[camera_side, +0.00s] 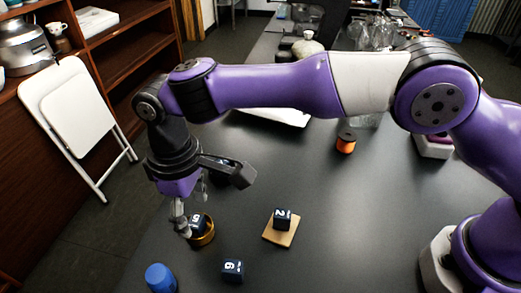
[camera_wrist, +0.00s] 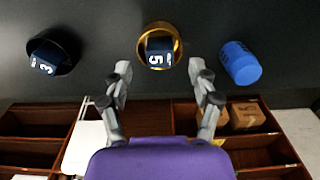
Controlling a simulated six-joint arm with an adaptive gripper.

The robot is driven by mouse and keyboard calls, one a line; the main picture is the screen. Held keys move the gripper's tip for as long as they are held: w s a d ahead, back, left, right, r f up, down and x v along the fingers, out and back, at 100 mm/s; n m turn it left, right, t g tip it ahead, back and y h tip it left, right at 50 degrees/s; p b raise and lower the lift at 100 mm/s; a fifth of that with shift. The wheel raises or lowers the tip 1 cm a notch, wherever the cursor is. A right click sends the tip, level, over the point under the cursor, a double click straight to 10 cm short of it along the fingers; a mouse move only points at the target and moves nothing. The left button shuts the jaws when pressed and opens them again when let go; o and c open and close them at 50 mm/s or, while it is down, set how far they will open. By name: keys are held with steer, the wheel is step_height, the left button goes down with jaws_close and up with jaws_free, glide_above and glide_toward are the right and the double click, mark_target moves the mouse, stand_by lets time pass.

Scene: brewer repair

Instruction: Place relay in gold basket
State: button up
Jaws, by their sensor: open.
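A gold basket (camera_side: 210,237) stands on the dark table, and its round rim also shows in the wrist view (camera_wrist: 160,26). A dark blue cube (camera_wrist: 158,53) with a white number, which looks like the relay, sits inside the basket. My gripper (camera_side: 184,228) is low beside the basket in the side view and partly covers it. In the wrist view my gripper (camera_wrist: 158,72) has its two fingers spread, with nothing between them. The basket and cube lie just beyond the fingertips.
Another numbered cube (camera_side: 233,270) is near the front; in the wrist view a numbered cube (camera_wrist: 45,64) sits in a dark round holder. A third cube (camera_side: 283,213) stands on a tan pad (camera_side: 279,235). A blue cylinder (camera_side: 160,278) and an orange spool (camera_side: 345,146) stand apart.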

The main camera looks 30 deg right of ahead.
mark_target(195, 220)
step_height(195, 220, up, 5)
steer(key=shift+r, duration=0.1)
steer(key=shift+w+d+r, duration=0.1)
steer(key=shift+d+r, duration=0.1)
steer(key=shift+d, duration=0.05)
steer(key=d+r+m+t+y, duration=0.1)
steer(key=d+r+m, duration=0.1)
steer(key=d+r, duration=0.45)
steer(key=d+r+m+t, duration=0.1)
steer(key=d+r+m, duration=0.15)
steer(key=d, duration=0.75)
steer(key=s+d+f+m+t, duration=0.1)
steer(key=s+d+m, duration=0.1)
steer(key=s+d, duration=0.4)
steer(key=s+d+f+m+t+h, duration=0.1)
steer(key=s+d+m+t, duration=0.1)
steer(key=s+d, duration=0.4)
steer(key=shift+d+f+t, duration=0.25)
steer(key=shift+d+t, duration=0.05)
steer(key=shift+d, duration=0.95)
